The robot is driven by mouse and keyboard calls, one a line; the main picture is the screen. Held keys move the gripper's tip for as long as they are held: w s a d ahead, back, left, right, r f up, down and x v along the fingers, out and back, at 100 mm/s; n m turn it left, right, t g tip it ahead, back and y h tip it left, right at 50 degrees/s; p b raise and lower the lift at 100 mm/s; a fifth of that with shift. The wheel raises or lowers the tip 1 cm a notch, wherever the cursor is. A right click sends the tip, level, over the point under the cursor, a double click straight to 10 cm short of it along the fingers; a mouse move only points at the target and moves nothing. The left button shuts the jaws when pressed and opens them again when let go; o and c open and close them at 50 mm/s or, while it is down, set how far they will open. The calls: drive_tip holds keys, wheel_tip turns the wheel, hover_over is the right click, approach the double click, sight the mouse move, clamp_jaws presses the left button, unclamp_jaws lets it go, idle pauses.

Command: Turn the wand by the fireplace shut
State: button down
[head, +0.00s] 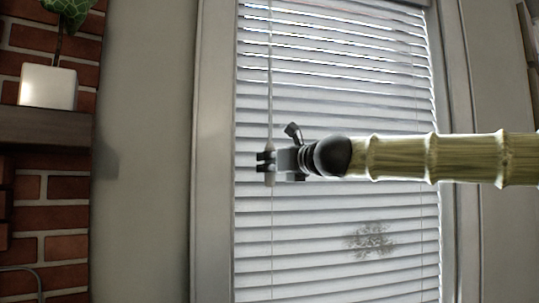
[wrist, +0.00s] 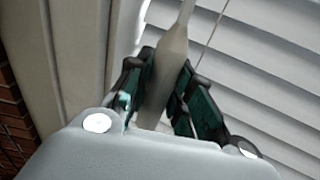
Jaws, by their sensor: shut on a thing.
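The wand is a thin pale rod (head: 269,70) hanging down the left side of the window blind (head: 340,225), with a thicker handle at its lower end. My gripper (head: 268,163) is at this handle in the head view. In the wrist view the pale handle (wrist: 168,65) stands between the two dark fingers of my gripper (wrist: 163,95), which are shut on it. The handle looks slightly tilted in the wrist view. In the head view the upper slats show bright gaps, while the middle and lower slats look nearly closed. Part of the handle is hidden by the fingers.
The window frame (head: 211,200) stands just left of the blind. Further left are a grey wall (head: 145,220), a brick fireplace (head: 65,247) and a dark mantel (head: 45,128) with a white plant pot (head: 47,87). A thin cord also hangs at the blind's right side.

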drive_tip(key=shift+n+g+y+p, duration=0.6)
drive_tip(key=shift+y+p, duration=0.1)
drive_tip(key=shift+p, duration=0.05)
drive_tip(key=c, duration=1.2)
unclamp_jaws()
drive_tip(key=shift+d, duration=0.1)
drive_tip(key=shift+c, duration=0.2)
drive_tip(key=shift+s, duration=0.1)
drive_tip(key=v, duration=1.2)
